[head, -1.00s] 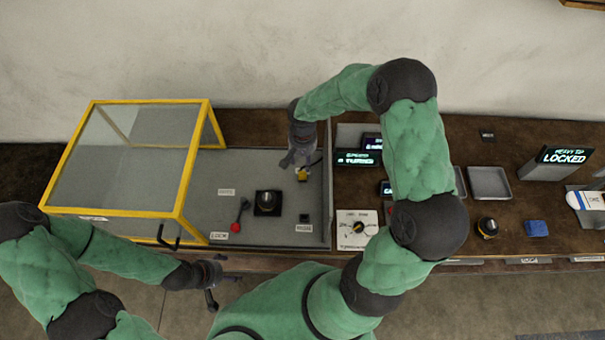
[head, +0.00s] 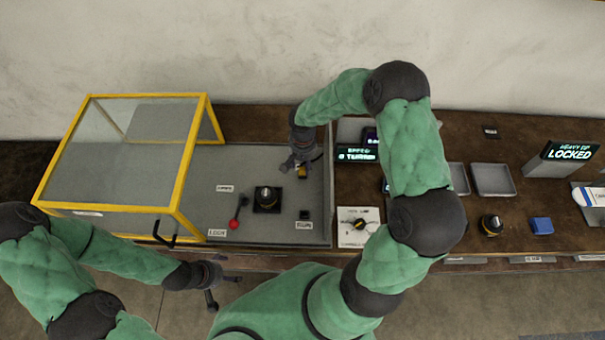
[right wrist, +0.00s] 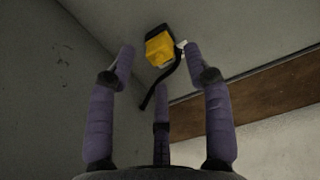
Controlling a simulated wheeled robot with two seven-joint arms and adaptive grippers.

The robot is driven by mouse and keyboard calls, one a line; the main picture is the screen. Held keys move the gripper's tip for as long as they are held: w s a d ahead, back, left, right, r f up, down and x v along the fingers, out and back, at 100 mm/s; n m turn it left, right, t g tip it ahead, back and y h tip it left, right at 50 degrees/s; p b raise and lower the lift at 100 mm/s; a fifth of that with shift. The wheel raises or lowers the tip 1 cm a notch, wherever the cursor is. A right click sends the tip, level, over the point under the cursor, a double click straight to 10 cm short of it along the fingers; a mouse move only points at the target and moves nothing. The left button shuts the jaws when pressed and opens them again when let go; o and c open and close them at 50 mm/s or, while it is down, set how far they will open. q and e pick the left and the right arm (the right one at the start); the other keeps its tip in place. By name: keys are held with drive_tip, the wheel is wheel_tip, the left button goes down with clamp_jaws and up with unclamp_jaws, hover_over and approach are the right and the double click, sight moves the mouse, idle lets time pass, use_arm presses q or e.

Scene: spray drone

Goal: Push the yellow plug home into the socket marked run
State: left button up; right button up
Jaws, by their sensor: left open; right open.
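The yellow plug (head: 302,172) is at the back right of the grey tray, just beside my right gripper (head: 294,163). In the right wrist view the yellow plug (right wrist: 160,48) lies beyond the open fingers, with a black cable and a small pale part beside it. My right gripper (right wrist: 160,85) is open, its fingers apart and not closed on the plug. A small black socket (head: 304,214) sits at the tray's front right, with a label I cannot read clearly. My left gripper (head: 220,289) is open and empty in front of the bench.
A yellow-framed clear guard (head: 185,155) stands over the tray's left. A red-knobbed lever (head: 234,225) and a black round knob (head: 267,197) stand mid-tray.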

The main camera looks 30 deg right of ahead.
sight(303, 169)
drive_tip(key=shift+f+b, duration=1.7)
drive_tip(key=shift+f, duration=0.35)
drive_tip(key=shift+b, duration=0.4)
clamp_jaws()
drive_tip(key=shift+r, duration=0.25)
drive_tip(key=shift+r+p, duration=1.65)
drive_tip(key=shift+r, duration=1.2)
